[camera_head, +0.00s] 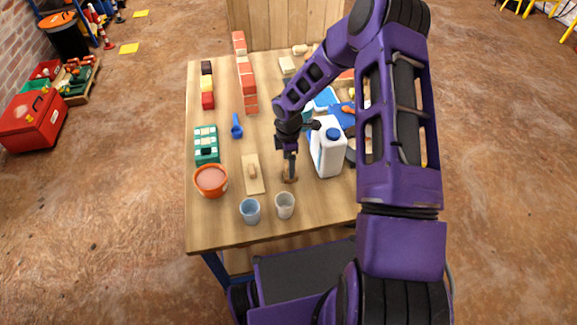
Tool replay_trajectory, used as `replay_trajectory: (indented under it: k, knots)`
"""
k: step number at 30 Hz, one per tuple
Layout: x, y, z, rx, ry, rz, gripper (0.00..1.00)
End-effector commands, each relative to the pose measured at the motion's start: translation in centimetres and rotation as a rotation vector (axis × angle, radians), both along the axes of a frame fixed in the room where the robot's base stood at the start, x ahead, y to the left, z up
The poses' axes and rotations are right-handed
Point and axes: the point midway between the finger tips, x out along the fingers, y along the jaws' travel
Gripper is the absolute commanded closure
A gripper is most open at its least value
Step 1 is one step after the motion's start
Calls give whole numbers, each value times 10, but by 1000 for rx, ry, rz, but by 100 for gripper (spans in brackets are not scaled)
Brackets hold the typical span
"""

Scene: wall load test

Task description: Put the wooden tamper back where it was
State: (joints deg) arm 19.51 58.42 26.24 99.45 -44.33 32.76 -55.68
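My gripper (290,160) points down over the front middle of the table, between the wooden float and the white jug. A small round brown wooden piece (289,177) shows right at its fingertips; it looks like the base of the wooden tamper, but I cannot be sure. The fingers are small and dark here. I cannot tell whether they are shut on it, or whether it touches the table. A pale wooden float (252,182) with a handle lies flat to the left of my gripper.
A white jug (327,152) with a blue cap stands close right of my gripper. Two cups (250,211) (285,205) stand in front, and an orange bowl (211,181) at left. A brick wall (247,82) stands behind. My arm hides the table's right side.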

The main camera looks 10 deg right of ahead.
Motion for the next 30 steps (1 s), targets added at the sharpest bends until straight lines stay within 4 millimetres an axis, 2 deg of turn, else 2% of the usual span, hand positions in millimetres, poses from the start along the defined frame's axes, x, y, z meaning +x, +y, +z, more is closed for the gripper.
replay_trajectory:
  k: [1,6,12,18,30]
  knots:
    - [1,0,15,0,-3,0,13]
    - [1,0,52,0,-3,1,13]
    - [0,0,83,0,0,0,13]
    - [-1,0,94,0,1,1,13]
    - [-1,0,94,0,1,1,13]
